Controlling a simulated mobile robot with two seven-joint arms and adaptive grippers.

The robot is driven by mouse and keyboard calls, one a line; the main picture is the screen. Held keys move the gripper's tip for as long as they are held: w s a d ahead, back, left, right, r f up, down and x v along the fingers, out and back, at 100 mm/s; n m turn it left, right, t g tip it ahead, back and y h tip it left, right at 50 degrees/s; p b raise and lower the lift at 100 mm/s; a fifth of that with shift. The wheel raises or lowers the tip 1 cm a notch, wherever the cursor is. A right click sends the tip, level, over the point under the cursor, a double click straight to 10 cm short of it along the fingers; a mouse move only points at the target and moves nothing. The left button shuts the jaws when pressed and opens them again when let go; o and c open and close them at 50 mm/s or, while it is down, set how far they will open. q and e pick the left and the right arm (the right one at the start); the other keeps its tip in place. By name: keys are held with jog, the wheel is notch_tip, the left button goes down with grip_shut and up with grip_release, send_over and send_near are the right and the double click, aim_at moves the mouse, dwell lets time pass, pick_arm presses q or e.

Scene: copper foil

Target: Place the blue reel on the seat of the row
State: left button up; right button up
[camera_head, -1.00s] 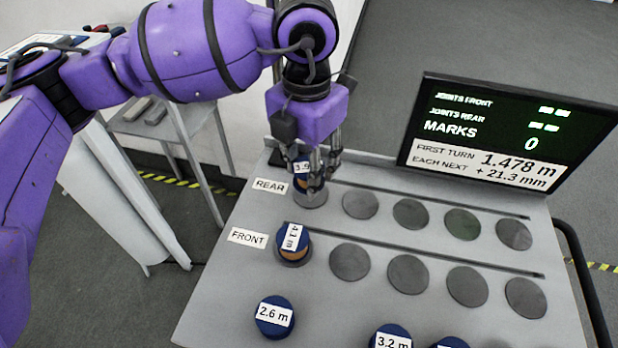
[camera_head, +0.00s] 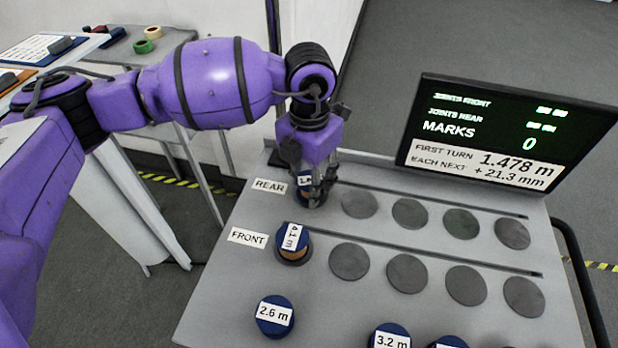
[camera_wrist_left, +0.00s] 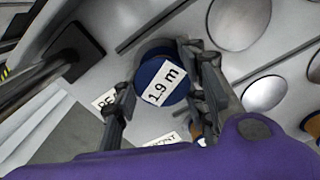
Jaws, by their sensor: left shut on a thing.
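My left gripper (camera_head: 316,192) is shut on a blue reel (camera_head: 303,190) labelled 1.9 m, at the first seat of the row marked REAR. The reel also shows between the fingers in the left wrist view (camera_wrist_left: 150,72), label facing the camera. It covers that first seat; I cannot tell whether it rests fully on it. The other rear seats, such as the second one (camera_head: 359,204), are bare grey discs. In the FRONT row, a blue-topped reel (camera_head: 293,252) labelled 4.1 m stands on the first seat. My right gripper is not in view.
A display (camera_head: 505,130) stands behind the panel at right. A side table (camera_head: 170,62) with tape rolls is at back left.

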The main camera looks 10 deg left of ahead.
aim_at(309, 179)
pick_arm(q)
jog(key=o, duration=1.1)
jog(key=shift+f, duration=0.1)
jog(key=shift+o, duration=0.2)
notch_tip(309, 179, up, 12)
jog(key=shift+r, duration=0.2)
